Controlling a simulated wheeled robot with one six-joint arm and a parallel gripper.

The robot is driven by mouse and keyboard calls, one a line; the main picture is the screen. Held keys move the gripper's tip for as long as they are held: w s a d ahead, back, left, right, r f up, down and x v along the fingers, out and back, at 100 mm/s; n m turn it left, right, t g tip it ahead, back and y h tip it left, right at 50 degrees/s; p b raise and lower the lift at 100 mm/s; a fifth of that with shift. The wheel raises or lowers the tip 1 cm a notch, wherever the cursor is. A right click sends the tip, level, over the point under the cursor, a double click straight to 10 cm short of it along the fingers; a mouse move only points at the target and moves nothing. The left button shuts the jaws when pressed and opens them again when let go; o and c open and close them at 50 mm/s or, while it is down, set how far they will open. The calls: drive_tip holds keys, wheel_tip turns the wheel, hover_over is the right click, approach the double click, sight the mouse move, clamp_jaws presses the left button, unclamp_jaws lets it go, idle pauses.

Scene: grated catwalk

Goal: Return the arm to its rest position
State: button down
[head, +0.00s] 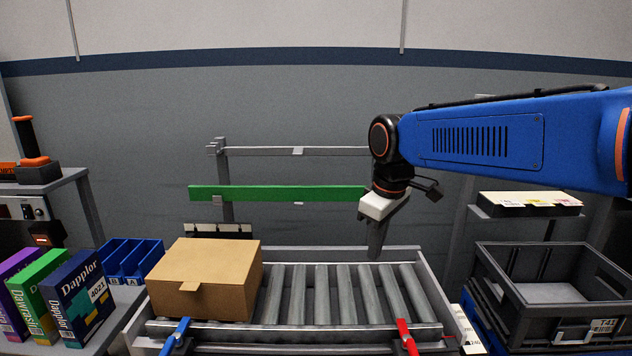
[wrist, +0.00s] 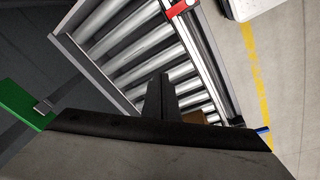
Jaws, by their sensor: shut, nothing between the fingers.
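My gripper (head: 376,246) hangs from my blue arm, which reaches in from the right in the head view. It points down over the right half of the roller conveyor (head: 310,290). Its fingers are together with nothing between them. In the wrist view the closed fingers (wrist: 160,98) show against the rollers (wrist: 150,45), apparently above them. The gripper is to the right of the closed cardboard box (head: 205,278) and apart from it.
A grey crate (head: 560,335) stands at right, below a small shelf (head: 525,210). A green rail (head: 275,193) runs behind the conveyor. Boxed goods (head: 80,305) and blue bins (head: 130,262) stand at left. The rollers right of the box are clear.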

drive_tip(key=s+d+f+m+t, duration=0.1)
drive_tip(key=s+d+f+m, duration=0.4)
drive_tip(key=s+d, duration=0.3)
drive_tip(key=s+d+f+m+t, duration=0.1)
drive_tip(key=s+d+f+m, duration=0.3)
drive_tip(key=s+d, duration=0.4)
drive_tip(key=s+f, duration=0.1)
drive_tip(key=s, duration=0.5)
drive_tip(key=shift+f+m+t+h, duration=0.4)
